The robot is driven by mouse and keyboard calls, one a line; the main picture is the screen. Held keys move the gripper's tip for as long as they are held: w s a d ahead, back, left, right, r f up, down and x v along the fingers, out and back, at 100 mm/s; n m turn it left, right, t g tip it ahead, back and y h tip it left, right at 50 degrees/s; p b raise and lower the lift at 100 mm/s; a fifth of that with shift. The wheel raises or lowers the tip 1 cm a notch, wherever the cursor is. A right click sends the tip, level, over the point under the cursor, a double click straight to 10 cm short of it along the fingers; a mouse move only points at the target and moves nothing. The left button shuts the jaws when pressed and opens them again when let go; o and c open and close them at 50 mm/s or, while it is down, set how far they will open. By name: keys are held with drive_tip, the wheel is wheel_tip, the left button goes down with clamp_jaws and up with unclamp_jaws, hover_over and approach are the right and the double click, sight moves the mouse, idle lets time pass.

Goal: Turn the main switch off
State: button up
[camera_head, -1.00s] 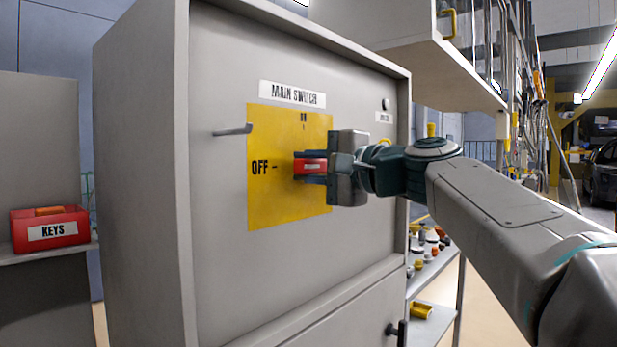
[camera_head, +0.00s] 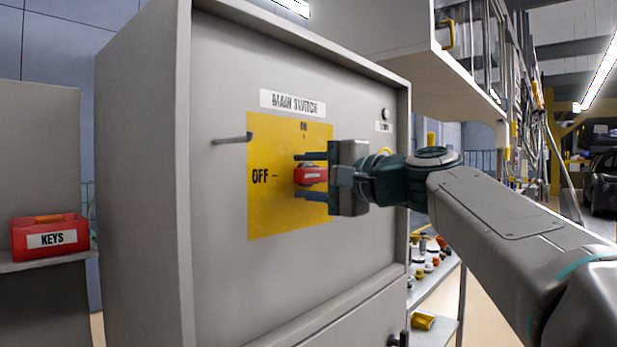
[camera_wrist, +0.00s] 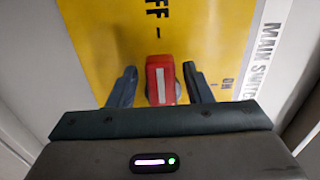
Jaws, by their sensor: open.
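The main switch is a red handle (camera_head: 311,175) on a yellow plate (camera_head: 270,215) on the front of a grey cabinet, under a MAIN SWITCH label (camera_head: 292,103). The handle lies horizontal, in line with the OFF mark (camera_head: 263,176) at its left; the ON mark (camera_head: 303,127) is above. In the wrist view the handle (camera_wrist: 160,80) has a white stripe that points toward the OFF mark. My gripper (camera_head: 312,176) is open, one finger above and one below the handle, with a gap on both sides. It also shows in the wrist view (camera_wrist: 160,90).
A thin metal peg (camera_head: 232,138) sticks out of the cabinet left of the plate. A red KEYS box (camera_head: 48,236) stands on a ledge at the left. A shelf with small parts (camera_head: 428,262) is at the right, behind my arm. A small lamp (camera_head: 385,114) is at the cabinet's upper right.

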drive_tip(key=v, duration=1.3)
drive_tip(key=shift+s+d, duration=0.25)
drive_tip(key=shift+d, duration=0.05)
drive_tip(key=shift+w+f, duration=0.1)
drive_tip(key=s+f+n+g+h+p, duration=0.25)
drive_tip(key=f+g+h+p, duration=0.45)
drive_tip(key=f, duration=1.2)
drive_tip(key=s+d+f+n+h+p, duration=0.2)
drive_tip(key=s+d+f+h+p, duration=0.1)
drive_tip(key=s+f+p, duration=0.1)
drive_tip(key=s+d+f+n+g+h+p, duration=0.1)
drive_tip(key=s+d+f+n+h+p, duration=0.1)
drive_tip(key=s+d+f+h+p, duration=0.2)
drive_tip(key=s+f+p, duration=0.1)
drive_tip(key=s+f, duration=0.2)
drive_tip(key=shift+s+f+n, duration=0.3)
drive_tip(key=shift+n, duration=0.05)
